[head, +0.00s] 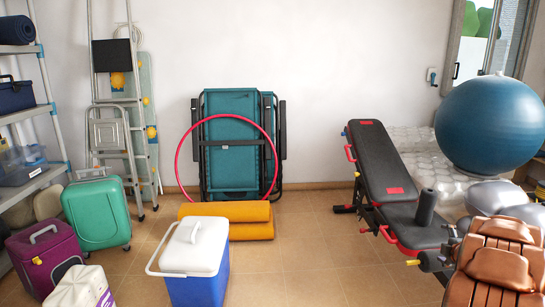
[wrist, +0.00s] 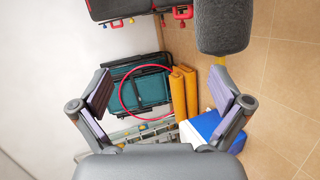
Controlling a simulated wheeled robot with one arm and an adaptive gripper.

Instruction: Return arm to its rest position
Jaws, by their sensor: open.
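My gripper (wrist: 162,105) shows in the wrist view with its two fingers spread wide apart and nothing between them. Behind the gap are the folded teal chairs, the hoop and the orange rolls, all at a distance. The wrist view is turned on its side relative to the head view. My gripper and arm do not show in the head view.
A blue cooler (head: 195,262) stands on the tiles front centre, with orange rolls (head: 228,211) and folded teal chairs (head: 231,130) behind. A weight bench (head: 392,175) stands right, near a blue ball (head: 489,125). A green suitcase (head: 97,213) stands left. Floor between cooler and bench is clear.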

